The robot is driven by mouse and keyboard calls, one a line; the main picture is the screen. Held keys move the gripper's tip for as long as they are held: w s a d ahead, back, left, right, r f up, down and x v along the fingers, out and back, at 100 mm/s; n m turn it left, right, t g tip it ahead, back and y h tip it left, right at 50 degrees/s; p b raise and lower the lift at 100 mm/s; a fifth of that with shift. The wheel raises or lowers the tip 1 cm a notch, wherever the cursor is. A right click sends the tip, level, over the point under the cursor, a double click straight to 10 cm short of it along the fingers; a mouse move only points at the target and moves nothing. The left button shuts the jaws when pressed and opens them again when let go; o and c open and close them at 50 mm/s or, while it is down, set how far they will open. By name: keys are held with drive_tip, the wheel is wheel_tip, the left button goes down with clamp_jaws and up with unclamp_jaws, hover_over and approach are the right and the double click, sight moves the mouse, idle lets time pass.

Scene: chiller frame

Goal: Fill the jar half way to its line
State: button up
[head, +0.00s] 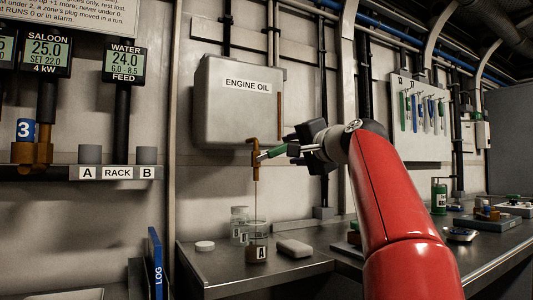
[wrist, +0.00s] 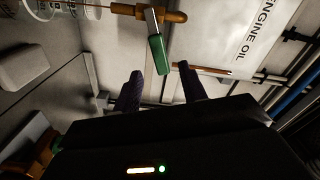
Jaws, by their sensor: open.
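The grey ENGINE OIL tank (head: 238,105) hangs on the wall with a brown tap (head: 254,160) below it. The tap's green-handled lever (head: 273,152) points right, towards my gripper (head: 296,146). In the wrist view the green handle (wrist: 157,55) lies just beyond and between the fingertips of my open gripper (wrist: 160,80); I see no clear contact. A thin brown stream (head: 256,200) runs from the tap into the clear jar labelled A (head: 257,239) on the bench. Dark brown oil shows in the jar's lower part. Its fill line is too small to make out.
More clear jars (head: 239,214) stand just behind jar A. A white lid (head: 205,246) and a pale block (head: 294,248) lie beside them on the steel bench (head: 230,272). A blue LOG book (head: 155,262) stands at the left. Trays and a green bottle (head: 439,196) are farther right.

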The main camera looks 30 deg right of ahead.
sight(280, 151)
drive_tip(key=w+p, duration=0.2)
drive_tip(key=w, duration=0.1)
drive_tip(key=w+p, duration=0.2)
drive_tip(key=w, duration=0.2)
drive_tip(key=shift+d+r, duration=0.1)
drive_tip(key=shift+d, duration=0.1)
drive_tip(key=shift+w, duration=0.3)
clamp_jaws()
